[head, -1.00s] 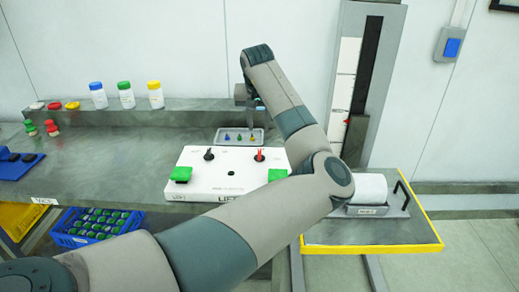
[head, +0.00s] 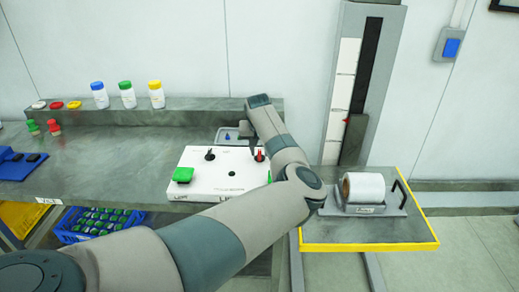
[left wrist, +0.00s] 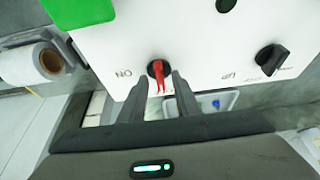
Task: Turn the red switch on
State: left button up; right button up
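The red switch (head: 259,154) is a small red knob with a pointed lever, near the far right of the white control box (head: 222,172). My left gripper (left wrist: 158,84) is open, with one finger on each side of the lever. A gap shows on both sides, and contact cannot be made out. In the head view the wrist hides most of the fingers. My right gripper is in neither current view.
A black switch (head: 209,154) and green buttons, one near the left edge (head: 183,175), share the box. A small tray (head: 227,136) lies behind it. A white roll (head: 364,187) stands on the yellow-edged platform to the right. Bottles stand on the back ledge.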

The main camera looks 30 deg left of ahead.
pick_arm(q)
jog(key=shift+w+f, duration=0.1)
jog(key=shift+f, duration=0.1)
pick_arm(e)
jog(key=shift+a, duration=0.15)
jog(key=shift+a, duration=0.15)
pick_arm(q)
grip_shut()
pick_arm(e)
jog(key=shift+a, duration=0.15)
pick_arm(q)
jog(key=shift+r, duration=0.1)
pick_arm(e)
jog(key=shift+s+r, duration=0.1)
jog(key=shift+r, duration=0.1)
